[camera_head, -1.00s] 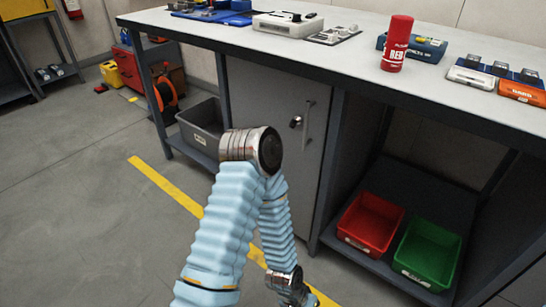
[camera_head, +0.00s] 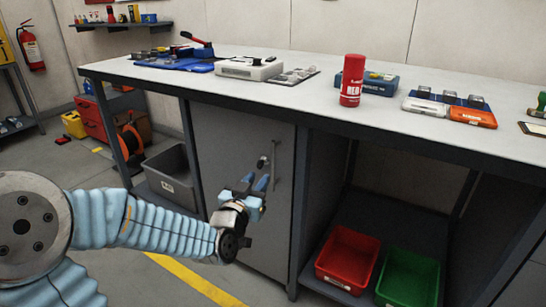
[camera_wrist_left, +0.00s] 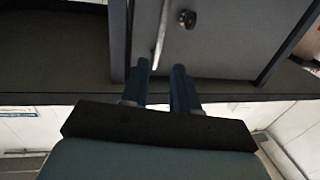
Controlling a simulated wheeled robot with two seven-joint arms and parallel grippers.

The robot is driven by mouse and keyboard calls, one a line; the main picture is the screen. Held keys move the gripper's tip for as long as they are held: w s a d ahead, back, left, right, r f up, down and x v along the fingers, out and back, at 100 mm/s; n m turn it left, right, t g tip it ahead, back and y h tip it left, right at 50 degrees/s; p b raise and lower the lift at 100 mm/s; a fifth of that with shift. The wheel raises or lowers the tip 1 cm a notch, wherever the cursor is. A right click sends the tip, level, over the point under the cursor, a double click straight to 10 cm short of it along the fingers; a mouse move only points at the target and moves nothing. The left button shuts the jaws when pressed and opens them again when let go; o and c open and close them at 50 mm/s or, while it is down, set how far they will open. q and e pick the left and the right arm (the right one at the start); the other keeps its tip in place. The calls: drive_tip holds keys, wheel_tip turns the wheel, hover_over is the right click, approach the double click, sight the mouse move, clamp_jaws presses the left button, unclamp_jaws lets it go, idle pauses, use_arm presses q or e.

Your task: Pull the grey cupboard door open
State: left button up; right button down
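The grey cupboard door (camera_head: 230,150) is shut under the workbench. Its upright bar handle (camera_head: 277,160) is near the door's right edge, with a dark round knob (camera_head: 262,162) just left of it. My left gripper (camera_head: 255,182) is in front of the door, its blue fingers apart and empty, a little left of the handle. In the left wrist view the handle (camera_wrist_left: 161,35) lies ahead of the gap between the fingertips (camera_wrist_left: 160,70), and the knob (camera_wrist_left: 187,19) is beside it. I see no clear contact with the handle. My right gripper is not in view.
The workbench top (camera_head: 300,88) carries a red can (camera_head: 351,82), cases and tools. Red (camera_head: 347,258) and green (camera_head: 408,278) bins stand on the low shelf right of the cupboard. A grey bin (camera_head: 172,175) is at its left. The floor in front has a yellow line (camera_head: 190,280).

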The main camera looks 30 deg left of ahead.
sight(273, 160)
use_arm(q)
drive_tip(key=w, duration=0.4)
drive_tip(key=w+a, duration=0.1)
drive_tip(key=w, duration=0.7)
drive_tip(key=shift+a+p, duration=0.2)
drive_tip(key=shift+p, duration=0.2)
clamp_jaws()
